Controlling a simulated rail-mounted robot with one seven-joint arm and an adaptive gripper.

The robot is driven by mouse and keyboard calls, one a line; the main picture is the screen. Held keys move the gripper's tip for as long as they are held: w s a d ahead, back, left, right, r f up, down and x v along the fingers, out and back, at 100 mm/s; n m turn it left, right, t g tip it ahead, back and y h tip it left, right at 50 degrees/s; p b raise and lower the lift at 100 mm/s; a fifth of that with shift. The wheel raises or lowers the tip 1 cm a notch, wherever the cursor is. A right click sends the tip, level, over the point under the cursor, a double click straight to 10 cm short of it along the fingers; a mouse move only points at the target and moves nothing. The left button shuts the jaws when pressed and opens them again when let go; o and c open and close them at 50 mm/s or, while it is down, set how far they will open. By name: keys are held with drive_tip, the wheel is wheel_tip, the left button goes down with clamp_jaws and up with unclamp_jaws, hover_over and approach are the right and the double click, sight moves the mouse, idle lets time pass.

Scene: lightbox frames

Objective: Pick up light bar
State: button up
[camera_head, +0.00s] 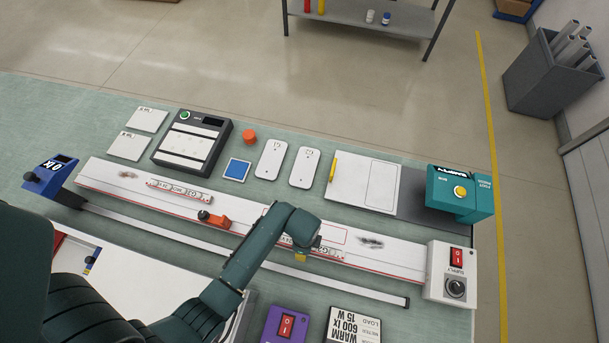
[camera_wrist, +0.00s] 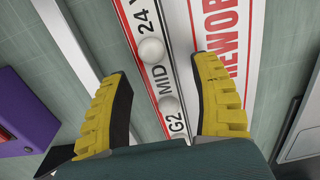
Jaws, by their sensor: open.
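A light bar (camera_wrist: 158,80), a narrow white strip with red edges, pale domes and the lettering "G2 MID 24 V", runs between my fingers in the wrist view. My gripper (camera_wrist: 161,68) has yellow padded fingers standing apart, one on each side of the strip. The fingers show no contact with it. In the head view my gripper (camera_head: 300,256) is over the long white board, and my arm hides part of the strip there. Another labelled strip (camera_head: 180,188) lies further left on the same board.
The long white board (camera_head: 130,185) has "REWORK" lettering beside the strip in the wrist view. An orange clamp-like piece (camera_head: 214,219) sits left of my gripper. A white supply box (camera_head: 450,273) stands at the right end, a teal box (camera_head: 460,192) behind it, and a purple box (camera_head: 285,325) in front.

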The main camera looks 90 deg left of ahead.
clamp_jaws()
idle(0.4)
